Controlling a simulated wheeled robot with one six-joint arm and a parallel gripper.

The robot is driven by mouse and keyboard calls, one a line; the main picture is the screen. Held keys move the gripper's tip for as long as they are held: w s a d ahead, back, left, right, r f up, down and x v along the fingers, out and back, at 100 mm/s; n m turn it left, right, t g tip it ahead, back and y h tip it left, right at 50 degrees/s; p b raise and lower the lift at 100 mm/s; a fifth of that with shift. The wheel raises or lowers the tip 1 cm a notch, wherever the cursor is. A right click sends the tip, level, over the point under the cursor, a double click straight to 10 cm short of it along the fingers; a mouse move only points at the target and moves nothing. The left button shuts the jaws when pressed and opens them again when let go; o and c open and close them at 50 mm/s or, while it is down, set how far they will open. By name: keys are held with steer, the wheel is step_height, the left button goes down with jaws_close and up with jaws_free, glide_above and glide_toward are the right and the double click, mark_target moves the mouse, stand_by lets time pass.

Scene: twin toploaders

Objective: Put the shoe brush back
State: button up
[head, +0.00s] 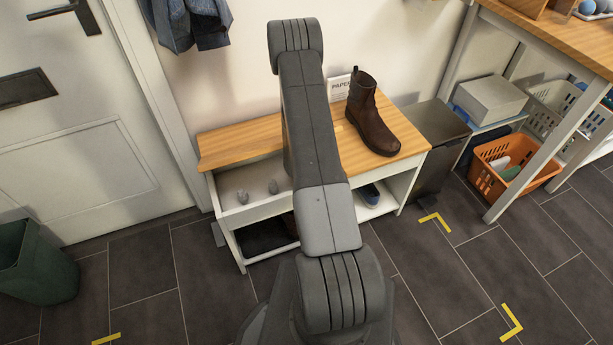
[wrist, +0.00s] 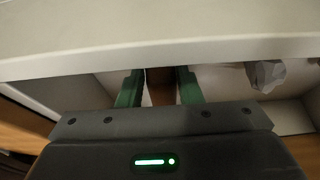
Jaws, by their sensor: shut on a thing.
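In the wrist view my gripper (wrist: 160,76) has its two green fingers shut on a brown block-like thing (wrist: 161,92), which looks like the shoe brush; only a short part of it shows. The fingers reach into a pale compartment, under or behind a broad white panel (wrist: 160,32). In the head view my arm hides the gripper and the brush. The white bench (head: 228,219) has an open, drawer-like compartment at its left, below the wooden top (head: 235,145).
Two grey lumps (head: 243,197) lie in the bench compartment; a crumpled grey lump (wrist: 265,74) shows right of my fingers. A brown boot (head: 370,118) stands on the bench. A dark bin (head: 440,150) and orange basket (head: 515,165) are right, a green bin (head: 38,265) left.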

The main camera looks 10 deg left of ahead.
steer(key=o, duration=1)
steer(key=shift+f, duration=0.1)
steer(key=v, duration=0.3)
steer(key=p+v, duration=0.1)
steer(key=v, duration=0.3)
steer(key=shift+w+d+r, duration=0.15)
steer(key=shift+d+r, duration=0.1)
steer(key=shift+d, duration=0.05)
